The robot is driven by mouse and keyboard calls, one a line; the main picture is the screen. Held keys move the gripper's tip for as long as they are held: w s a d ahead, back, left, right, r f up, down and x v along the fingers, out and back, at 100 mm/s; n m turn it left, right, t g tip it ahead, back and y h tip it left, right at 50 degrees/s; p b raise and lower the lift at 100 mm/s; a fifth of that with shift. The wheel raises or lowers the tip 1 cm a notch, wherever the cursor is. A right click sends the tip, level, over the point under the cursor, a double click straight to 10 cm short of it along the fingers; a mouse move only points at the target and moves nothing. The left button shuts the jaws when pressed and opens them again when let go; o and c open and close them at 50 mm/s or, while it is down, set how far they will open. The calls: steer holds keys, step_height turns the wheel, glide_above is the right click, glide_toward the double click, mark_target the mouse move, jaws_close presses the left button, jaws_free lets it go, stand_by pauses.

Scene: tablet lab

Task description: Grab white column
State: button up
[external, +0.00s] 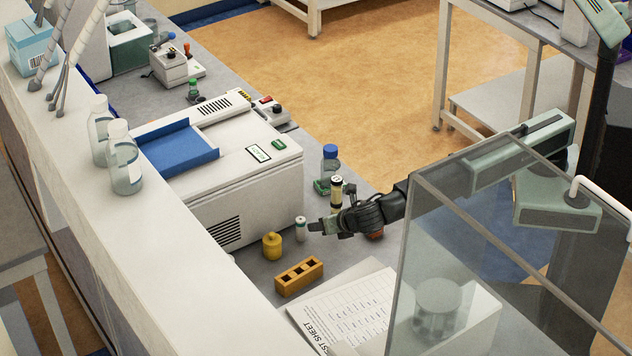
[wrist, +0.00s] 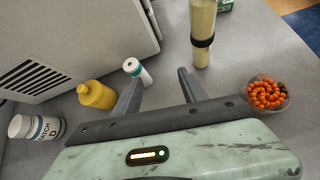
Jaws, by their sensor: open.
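The white column (external: 301,229) is a small white cylinder with a dark-centred top and a teal band. It stands upright on the grey bench near the front of the white machine. In the wrist view the white column (wrist: 138,72) shows just beyond my left finger, which hides part of its lower end. My gripper (external: 322,226) is open and empty, to the right of the column in the external view. In the wrist view the fingers of my gripper (wrist: 160,82) are spread, and the column lies off toward the left one. I cannot tell whether they touch.
A yellow bottle (external: 272,246) stands left of the column, with an orange block with holes (external: 299,277) in front. The white machine (external: 240,170) stands behind.

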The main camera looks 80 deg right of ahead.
mark_target(303, 225)
steer(key=shift+n+t+h, duration=0.8)
steer(key=shift+t+h, duration=0.1)
steer(key=a, duration=0.1)
steer(key=w+a+b, duration=0.2)
steer(key=a, duration=0.1)
steer(key=shift+r, duration=0.4)
steer(key=shift+b+x, duration=0.75)
steer(key=shift+x, duration=0.5)
steer(key=b+x, duration=0.2)
steer(key=x, duration=0.3)
steer(key=shift+w+d, duration=0.15)
steer(key=shift+d, duration=0.15)
jaws_close()
